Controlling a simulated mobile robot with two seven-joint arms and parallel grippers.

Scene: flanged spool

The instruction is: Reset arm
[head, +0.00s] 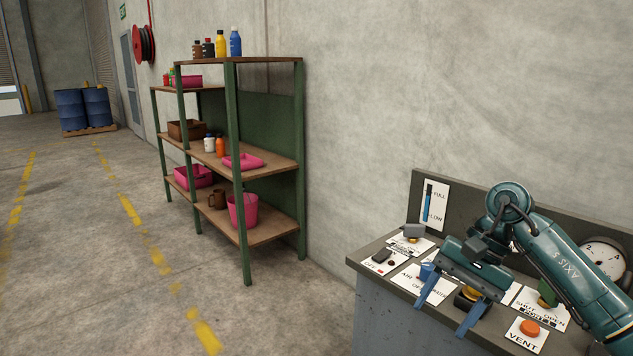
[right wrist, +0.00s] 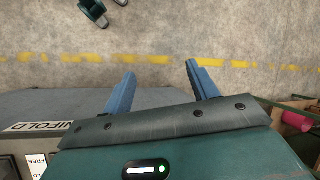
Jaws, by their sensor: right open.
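My right arm comes in from the right in the head view, over a control console (head: 375,310). My right gripper (head: 440,320) is open, with its two blue fingers apart and nothing between them. It hangs above the front part of the console and hides some of its controls. In the right wrist view the open fingers (right wrist: 160,72) point out past the console's edge, over the concrete floor. My left gripper does not show in the head view.
The console carries an orange VENT button (head: 530,328), a green control (head: 547,292), a gauge (head: 603,258) and a level indicator (head: 428,203). A shelf rack (head: 247,240) with bottles and pink containers stands against the wall.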

